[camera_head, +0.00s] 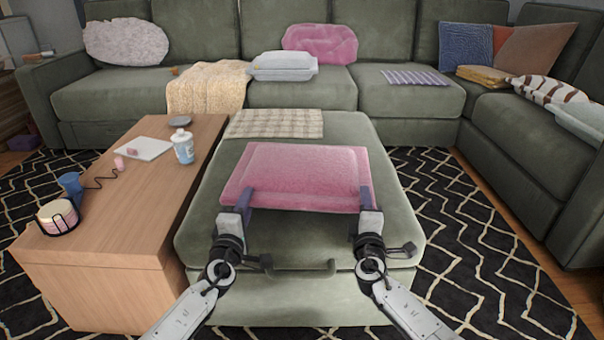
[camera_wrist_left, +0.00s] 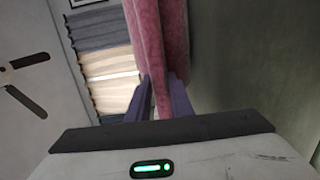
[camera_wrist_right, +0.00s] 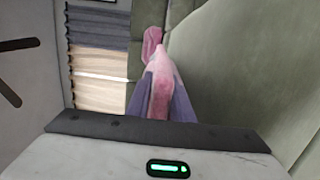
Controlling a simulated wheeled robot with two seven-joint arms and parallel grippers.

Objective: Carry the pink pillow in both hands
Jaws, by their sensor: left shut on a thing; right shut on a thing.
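The pink pillow (camera_head: 303,174) lies flat over the green ottoman (camera_head: 215,215), with its near edge toward me. My left gripper (camera_head: 243,200) is shut on the near edge at the pillow's left corner. My right gripper (camera_head: 365,198) is shut on the near edge at its right corner. In the left wrist view the pillow (camera_wrist_left: 160,50) passes between the purple fingers (camera_wrist_left: 160,98). In the right wrist view the pillow's edge (camera_wrist_right: 160,85) is between the fingers (camera_wrist_right: 162,95). I cannot tell whether the pillow touches the ottoman.
A wooden table (camera_head: 150,215) with a bottle (camera_head: 183,146), cups and a tray stands close at left. A folded plaid cloth (camera_head: 275,124) lies on the ottoman's far end. Another pink pillow (camera_head: 320,43) is on the sofa behind. Patterned rug (camera_head: 470,230) is clear at right.

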